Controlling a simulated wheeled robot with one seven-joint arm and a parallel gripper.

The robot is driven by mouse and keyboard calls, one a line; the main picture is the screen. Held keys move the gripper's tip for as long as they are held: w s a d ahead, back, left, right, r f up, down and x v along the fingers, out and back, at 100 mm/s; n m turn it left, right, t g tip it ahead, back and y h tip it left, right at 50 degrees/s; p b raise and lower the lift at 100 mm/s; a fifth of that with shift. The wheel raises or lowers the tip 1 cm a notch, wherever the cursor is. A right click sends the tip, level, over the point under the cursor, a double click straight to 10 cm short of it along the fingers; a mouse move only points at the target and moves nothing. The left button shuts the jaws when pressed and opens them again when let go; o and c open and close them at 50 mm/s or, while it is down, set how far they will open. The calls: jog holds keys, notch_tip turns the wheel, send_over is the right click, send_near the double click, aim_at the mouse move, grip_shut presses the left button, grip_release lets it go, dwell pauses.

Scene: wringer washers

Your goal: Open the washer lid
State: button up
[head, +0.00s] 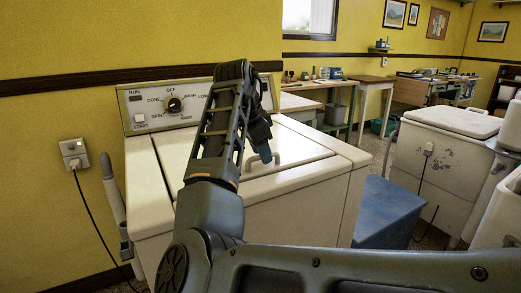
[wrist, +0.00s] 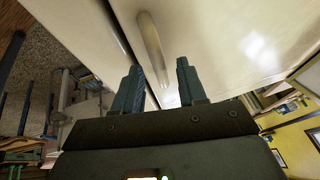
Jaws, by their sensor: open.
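The white washer (head: 145,200) stands against the yellow wall, with a control panel (head: 150,108) at its back. Its lid (head: 299,143) lies flat and looks closed. A pale bar handle (head: 281,157) sits near the lid's edge; my gripper partly covers it in the head view. My gripper (head: 266,150) hangs just above the handle. In the wrist view my gripper (wrist: 160,78) is open, its two dark fingers apart with nothing between their tips. The handle (wrist: 151,45) shows just beyond the fingertips, and the lid (wrist: 225,40) spreads behind it. Contact cannot be told.
A blue bin (head: 385,212) stands right of the washer. A second white washer (head: 425,165) is farther right. Workbenches (head: 375,82) line the back wall. A wall outlet with a cord (head: 74,152) is at the left.

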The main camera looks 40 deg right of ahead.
grip_shut()
dwell(0.3)
dwell(0.3)
